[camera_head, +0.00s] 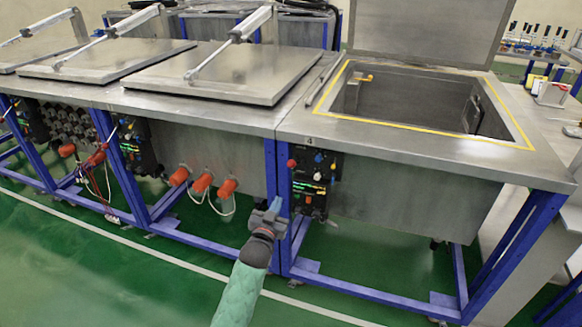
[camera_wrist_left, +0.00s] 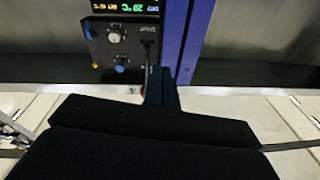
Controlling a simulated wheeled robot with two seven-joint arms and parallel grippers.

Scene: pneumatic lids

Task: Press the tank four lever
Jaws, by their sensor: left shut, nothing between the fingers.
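The tank four control panel (camera_head: 312,180) is dark, with knobs and lit digits, on the blue frame under the number 4. My left gripper (camera_head: 274,206) is shut and empty, just left of the panel's lower part in the head view. In the left wrist view its fingers (camera_wrist_left: 160,82) point at the panel's lower right corner, beside the blue post. Contact with the lever cannot be told. My right gripper is out of view.
Tank four (camera_head: 410,98) stands open, its lid (camera_head: 425,28) raised. The lid (camera_head: 205,72) of the tank to its left is down. Orange-red handles (camera_head: 202,183) stick out left of my gripper. Blue legs (camera_head: 270,170) stand close by. Green floor in front is clear.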

